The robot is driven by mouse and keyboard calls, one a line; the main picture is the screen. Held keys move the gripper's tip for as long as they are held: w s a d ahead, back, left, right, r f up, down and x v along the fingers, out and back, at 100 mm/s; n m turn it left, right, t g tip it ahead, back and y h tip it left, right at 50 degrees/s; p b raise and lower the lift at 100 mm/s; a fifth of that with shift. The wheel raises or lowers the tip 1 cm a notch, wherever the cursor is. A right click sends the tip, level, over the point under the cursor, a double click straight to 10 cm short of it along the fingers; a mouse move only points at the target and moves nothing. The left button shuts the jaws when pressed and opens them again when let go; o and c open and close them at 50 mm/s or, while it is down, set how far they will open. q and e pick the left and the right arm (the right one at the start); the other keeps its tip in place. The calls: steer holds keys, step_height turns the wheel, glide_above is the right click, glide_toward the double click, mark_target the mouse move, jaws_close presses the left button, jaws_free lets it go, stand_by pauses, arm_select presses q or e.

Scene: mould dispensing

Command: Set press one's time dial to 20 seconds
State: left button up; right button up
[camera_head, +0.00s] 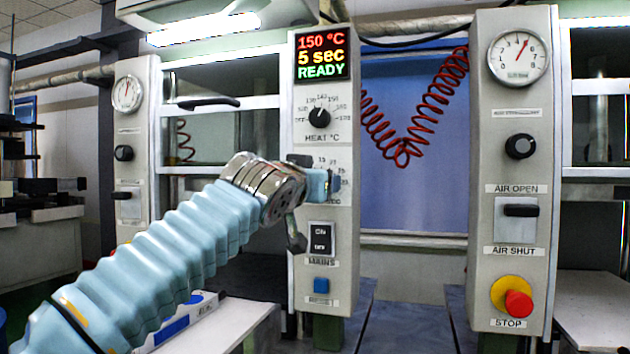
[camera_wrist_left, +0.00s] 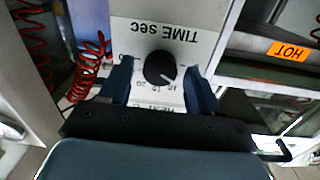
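The press's middle panel carries a display (camera_head: 321,54) reading 150 °C, 5 sec, READY. The time dial (camera_wrist_left: 160,68) is a round black knob seen upside down in the left wrist view, under the inverted "TIME sec" label (camera_wrist_left: 166,31). Its white pointer mark slants to the lower right there. In the head view my left gripper covers the dial, and only some of its scale numbers (camera_head: 322,162) show. My left gripper (camera_head: 325,184) is at the panel; its fingers (camera_wrist_left: 160,88) stand apart on both sides of the knob, with gaps visible. My right gripper is out of view.
The heat dial (camera_head: 319,118) sits above my left gripper. The mains switch (camera_head: 320,239) and a blue button (camera_head: 321,286) sit below. The right column has a gauge (camera_head: 517,56), air controls (camera_head: 520,210) and a red stop button (camera_head: 518,304). Red coiled hose (camera_head: 402,150) hangs between.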

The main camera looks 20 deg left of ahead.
arm_select(q)
steer(key=c, duration=0.9)
steer(key=shift+c, duration=0.2)
steer(key=shift+d+f+m+y+p, duration=0.15)
steer(key=shift+m+p, duration=0.75)
steer(key=shift+m, duration=3.45)
steer(key=shift+d+r+m+y+p, duration=0.15)
steer(key=shift+m+p, duration=0.75)
steer(key=shift+m, duration=3.45)
steer(key=shift+f, duration=0.15)
